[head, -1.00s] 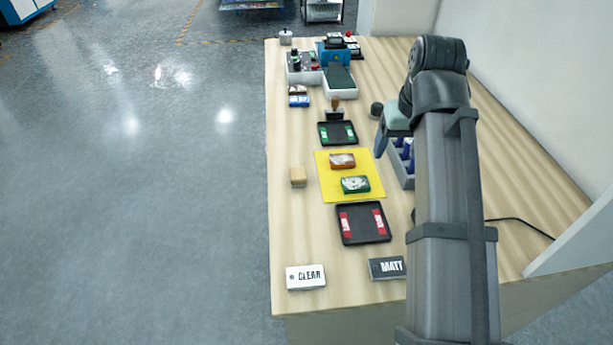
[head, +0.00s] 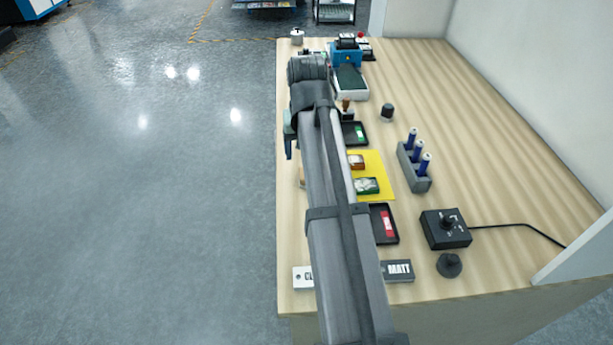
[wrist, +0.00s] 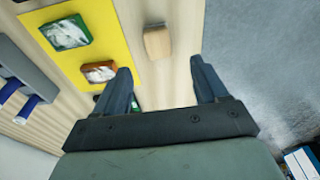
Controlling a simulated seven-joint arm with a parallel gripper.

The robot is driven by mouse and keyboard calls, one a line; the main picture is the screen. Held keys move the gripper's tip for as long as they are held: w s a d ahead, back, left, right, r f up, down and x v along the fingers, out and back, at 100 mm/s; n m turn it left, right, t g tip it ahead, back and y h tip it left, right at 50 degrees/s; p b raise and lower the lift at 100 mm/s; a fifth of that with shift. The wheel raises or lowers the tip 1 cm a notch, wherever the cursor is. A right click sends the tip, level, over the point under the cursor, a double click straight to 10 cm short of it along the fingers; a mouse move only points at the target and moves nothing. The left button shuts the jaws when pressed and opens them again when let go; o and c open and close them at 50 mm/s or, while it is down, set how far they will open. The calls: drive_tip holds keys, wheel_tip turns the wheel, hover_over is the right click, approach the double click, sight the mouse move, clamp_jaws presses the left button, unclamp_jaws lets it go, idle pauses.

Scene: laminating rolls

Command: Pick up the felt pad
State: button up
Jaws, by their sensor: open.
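A small tan block (wrist: 157,42), which I take to be the felt pad, lies on the bench beside the yellow mat (wrist: 92,20). In the wrist view it is beyond my fingertips, roughly midway between them. My gripper (wrist: 160,65) is open and empty, above the bench. In the head view my gripper (head: 288,145) is at the bench's left edge, and my arm hides nearly all of the tan block (head: 302,176).
The mat carries a brown-framed block (head: 356,162) and a green-framed block (head: 367,186). Black trays (head: 396,239) (head: 364,142) stand before and behind it. A grey rack with blue-handled tools (head: 415,175) and a black control box (head: 434,236) stand right. The far right bench is clear.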

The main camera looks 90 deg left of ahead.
drive_tip(key=shift+w+a+f, duration=0.1)
drive_tip(key=shift+a+f, duration=0.1)
drive_tip(key=shift+f, duration=1.35)
drive_tip(key=shift+s+a+f, duration=0.1)
drive_tip(key=shift+a+f, duration=0.1)
drive_tip(key=shift+f, duration=1.3)
drive_tip(key=shift+w+a+f, duration=0.1)
drive_tip(key=shift+a+f, duration=0.1)
drive_tip(key=shift+f, duration=1.35)
drive_tip(key=shift+c, duration=0.4)
drive_tip(key=c, duration=1)
wheel_tip(320, 180, up, 10)
